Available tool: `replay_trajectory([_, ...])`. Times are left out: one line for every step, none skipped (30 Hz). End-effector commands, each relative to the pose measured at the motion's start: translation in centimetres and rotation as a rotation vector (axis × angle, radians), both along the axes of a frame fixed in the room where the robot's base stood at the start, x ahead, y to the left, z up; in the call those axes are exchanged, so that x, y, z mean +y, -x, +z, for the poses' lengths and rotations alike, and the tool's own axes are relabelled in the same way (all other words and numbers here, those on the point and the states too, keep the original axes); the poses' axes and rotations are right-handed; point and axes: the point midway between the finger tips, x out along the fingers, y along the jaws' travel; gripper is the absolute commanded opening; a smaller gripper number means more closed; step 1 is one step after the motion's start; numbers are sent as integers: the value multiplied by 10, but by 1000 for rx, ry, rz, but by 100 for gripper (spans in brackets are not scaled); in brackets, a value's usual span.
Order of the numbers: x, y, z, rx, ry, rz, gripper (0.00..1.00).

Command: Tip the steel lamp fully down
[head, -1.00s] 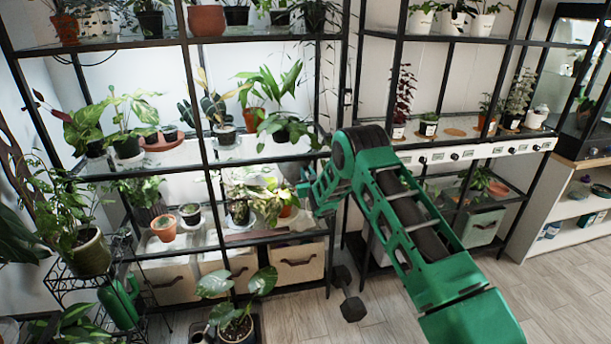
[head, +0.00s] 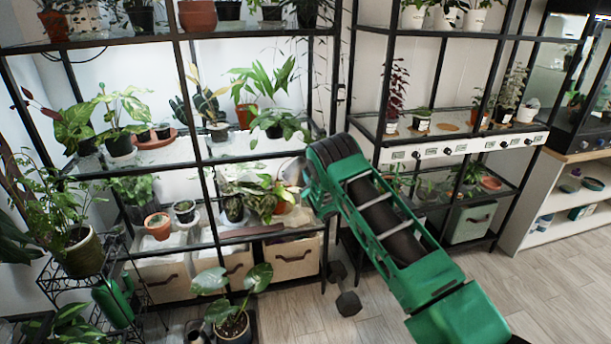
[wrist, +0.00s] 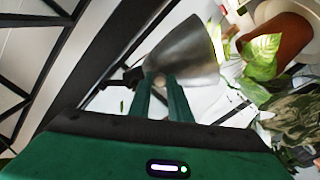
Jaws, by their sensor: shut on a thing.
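The steel lamp (wrist: 190,52) is a brushed-metal shade in the upper middle of the wrist view, at a slant, its wide end toward the upper right. A dark bracket (wrist: 122,82) shows beside its narrow lower end. My gripper (wrist: 161,84) has its two green fingers closed at that lower end, shut on the lamp; the exact contact is partly hidden. In the head view a grey curved piece of the lamp (head: 292,172) shows just left of my arm by the plant rack.
The black rack (head: 207,190) holds several potted plants close to the lamp. Leaves (wrist: 262,60) and a brown pot (wrist: 284,38) are right of the lamp in the wrist view. A dark weight (head: 348,303) lies on the floor. Floor toward the right is clear.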

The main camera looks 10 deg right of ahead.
Motion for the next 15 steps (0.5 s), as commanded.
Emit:
replay_trajectory([0,0,-2,2,12,1,0])
replay_trajectory([0,0,-2,2,19,1,0])
replay_trajectory([-1,0,-2,2,27,1,0])
replay_trajectory([-1,0,-2,2,31,1,0])
replay_trajectory([-2,0,-2,2,35,1,0])
replay_trajectory([-2,0,-2,2,39,1,0])
replay_trajectory([-2,0,-3,2,40,1,0])
replay_trajectory([-2,0,-3,2,42,1,0])
replay_trajectory([-2,0,-3,3,42,0,0])
replay_trajectory([-2,0,-3,3,43,0,0])
replay_trajectory([-2,0,-3,3,43,0,0])
replay_trajectory([-2,0,-3,3,42,0,0])
replay_trajectory([-2,0,-3,3,42,0,0])
replay_trajectory([-2,0,-3,3,42,0,0])
replay_trajectory([-2,0,-3,3,42,0,0])
